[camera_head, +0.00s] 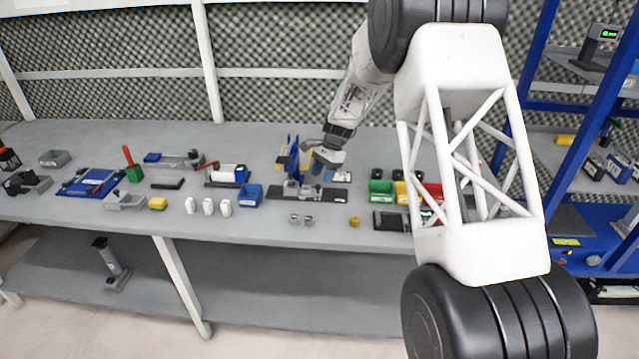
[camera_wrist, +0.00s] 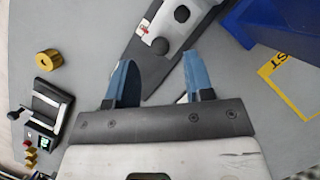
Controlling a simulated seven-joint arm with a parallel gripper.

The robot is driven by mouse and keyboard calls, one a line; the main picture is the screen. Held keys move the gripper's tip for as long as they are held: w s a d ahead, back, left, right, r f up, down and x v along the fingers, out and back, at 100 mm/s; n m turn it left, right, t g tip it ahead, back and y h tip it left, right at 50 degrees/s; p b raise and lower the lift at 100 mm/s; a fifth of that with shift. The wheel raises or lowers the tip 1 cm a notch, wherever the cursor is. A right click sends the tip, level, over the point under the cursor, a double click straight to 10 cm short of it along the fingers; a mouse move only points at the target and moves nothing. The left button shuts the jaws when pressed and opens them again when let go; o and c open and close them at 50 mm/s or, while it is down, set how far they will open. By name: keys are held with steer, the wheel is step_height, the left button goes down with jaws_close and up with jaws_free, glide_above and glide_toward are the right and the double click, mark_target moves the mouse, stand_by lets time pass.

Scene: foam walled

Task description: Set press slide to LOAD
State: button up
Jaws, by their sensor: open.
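The press (camera_head: 293,158), with a blue upright and a dark base, stands on the bench in the head view. In the wrist view a grey slide plate (camera_wrist: 199,10) with two dark round knobs and a small red-and-white label lies on a dark strip, beside a blue body (camera_wrist: 290,25). I take it for the press slide; I cannot read whether it is at LOAD. My gripper (camera_wrist: 157,78) has its two blue fingers spread with nothing between them, near the lower end of this strip.
A brass knob-like piece (camera_head: 354,222) lies in front; a similar one (camera_wrist: 48,61) shows in the wrist view beside a black device (camera_wrist: 42,115).

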mark_target(318, 186)
steer(key=shift+x, duration=1.75)
jaws_close()
